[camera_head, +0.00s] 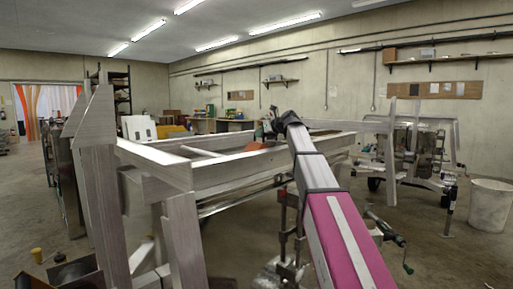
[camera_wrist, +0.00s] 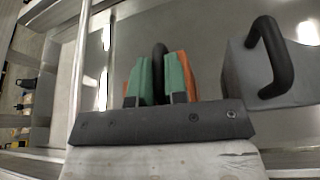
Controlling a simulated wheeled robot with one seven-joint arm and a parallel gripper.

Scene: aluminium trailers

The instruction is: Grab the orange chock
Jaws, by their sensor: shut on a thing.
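The orange chock (camera_wrist: 191,70) shows at both sides of my gripper (camera_wrist: 162,78) in the wrist view, mostly hidden by the green fingers. A black handle stands up between the fingers, and my gripper is shut on it. In the head view, a small patch of the orange chock (camera_head: 252,147) shows inside the trailer frame, just left of my arm's far end. I cannot tell whether the chock touches the trailer floor.
A grey block (camera_wrist: 240,78) with a black handle sits close to the right in the wrist view. The aluminium trailer frame (camera_head: 180,172) surrounds the work area, with uprights at the left. Another trailer (camera_head: 420,140) and a white bin (camera_head: 489,203) stand at the right.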

